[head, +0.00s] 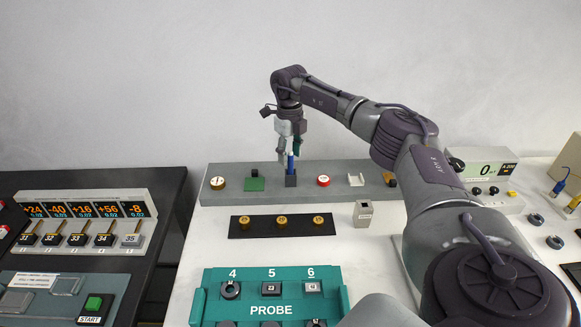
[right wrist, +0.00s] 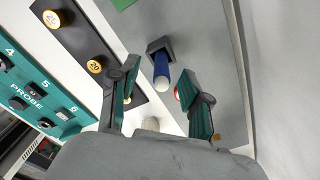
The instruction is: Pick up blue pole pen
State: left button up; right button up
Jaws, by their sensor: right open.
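The blue pole pen (head: 290,164) stands upright in a dark square holder (head: 291,181) on the grey ledge at the back. In the right wrist view the pen (right wrist: 161,70) shows its pale end towards the camera, with the holder (right wrist: 156,45) at its far end. My right gripper (head: 291,146) is open above the pen. In the right wrist view its two fingers (right wrist: 159,76) lie on either side of the pen in the picture, with gaps to both; whether the tips reach down to its height I cannot tell. My left gripper is not in view.
The grey ledge (head: 236,195) also bears a green block (head: 254,184), a red-ringed button (head: 323,181) and a white cradle (head: 355,180). In front are a black strip with yellow discs (head: 246,233), a small box (head: 363,213) and a teal PROBE tray (head: 240,275). A meter (head: 484,167) stands right.

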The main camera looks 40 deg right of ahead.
aim_at(291, 163)
notch_tip(291, 163, down, 4)
jog(key=shift+d+r, duration=0.1)
jog(key=shift+d, duration=0.05)
grip_shut()
jog(key=shift+r, duration=0.1)
jog(key=shift+r, duration=0.1)
